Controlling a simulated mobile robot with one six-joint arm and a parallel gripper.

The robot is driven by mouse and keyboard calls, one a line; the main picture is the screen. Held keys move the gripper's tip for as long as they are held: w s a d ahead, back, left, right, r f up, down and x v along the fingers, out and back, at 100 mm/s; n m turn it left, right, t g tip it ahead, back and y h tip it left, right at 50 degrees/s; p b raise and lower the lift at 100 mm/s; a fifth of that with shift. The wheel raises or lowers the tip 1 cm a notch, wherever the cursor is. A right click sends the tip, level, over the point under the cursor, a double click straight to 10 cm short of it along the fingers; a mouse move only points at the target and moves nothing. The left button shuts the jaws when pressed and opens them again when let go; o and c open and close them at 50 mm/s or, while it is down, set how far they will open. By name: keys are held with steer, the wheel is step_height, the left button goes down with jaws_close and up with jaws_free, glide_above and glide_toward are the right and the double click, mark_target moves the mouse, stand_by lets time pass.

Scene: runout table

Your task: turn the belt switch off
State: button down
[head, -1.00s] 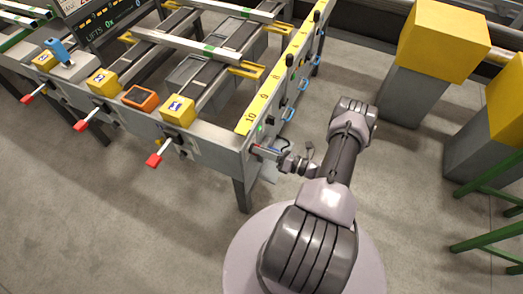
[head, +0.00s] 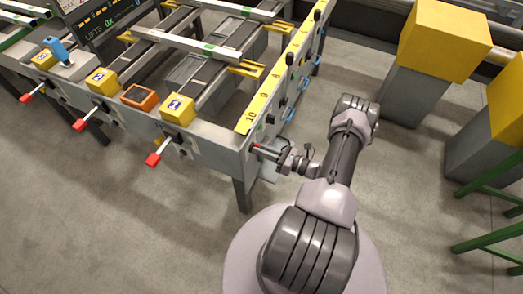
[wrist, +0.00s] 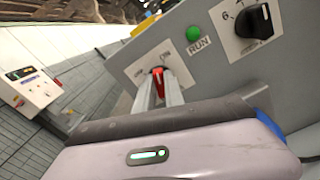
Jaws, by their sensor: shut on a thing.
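The belt switch (wrist: 158,71) is a small red handle on a pale plate on the grey side panel (wrist: 225,75) of the runout table. In the wrist view my gripper (wrist: 160,84) has its two fingers closed on the red handle, and their tips partly hide it. A green lamp (wrist: 193,33) marked RUN is beside the plate and looks lit. In the head view my gripper (head: 261,149) reaches the end panel of the table from the right; the switch is too small to make out there.
A black rotary knob (wrist: 253,21) is on the panel, right of the lamp. A yellow numbered strip (head: 262,97) runs along the table edge. Red-ended levers (head: 153,159) stick out at the front. Yellow-topped blocks (head: 445,40) stand at the right. Floor between is clear.

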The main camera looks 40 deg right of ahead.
steer(key=n, duration=0.6)
steer(key=n+b, duration=0.1)
steer(key=n, duration=0.5)
steer(key=shift+a+n, duration=0.2)
steer(key=shift+n, duration=0.2)
stand_by(0.4)
steer(key=c, duration=1.4)
jaws_free()
steer(key=shift+c, duration=0.2)
steer(key=shift+s, duration=0.1)
steer(key=p+v, duration=0.2)
steer(key=v, duration=1.5)
steer(key=shift+s, duration=0.2)
